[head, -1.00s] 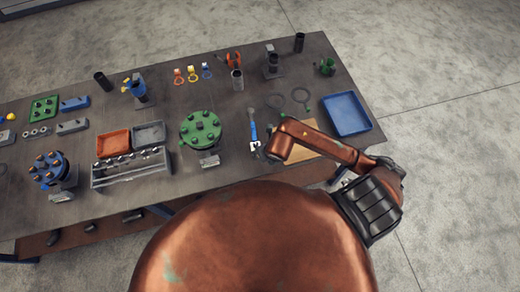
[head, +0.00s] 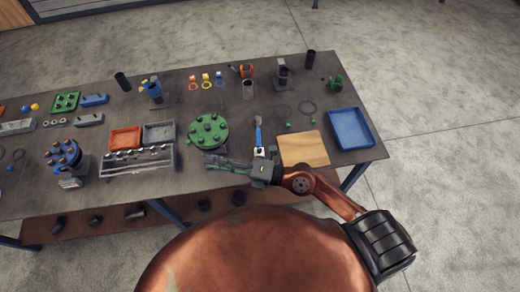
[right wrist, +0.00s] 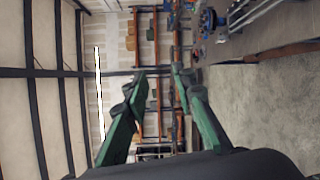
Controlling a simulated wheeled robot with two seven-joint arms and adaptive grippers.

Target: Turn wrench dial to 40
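A blue-handled tool that looks like the wrench (head: 258,134) lies on the table right of the green flange. Its pale lower end (head: 258,151) is just above my right wrist in the picture; a dial or its number is too small to read. My right gripper (head: 212,162) points left along the table's front edge, below the green flange and apart from the wrench. In the right wrist view my right gripper's green fingers (right wrist: 161,84) are spread with nothing between them. My left gripper is not in view.
The green bolted flange (head: 208,132) stands close to my right gripper. A wooden board (head: 303,149) and a blue tray (head: 351,128) lie to the right. A grey tool rack (head: 138,162), an orange bin (head: 125,138) and a blue flange (head: 62,153) stand left.

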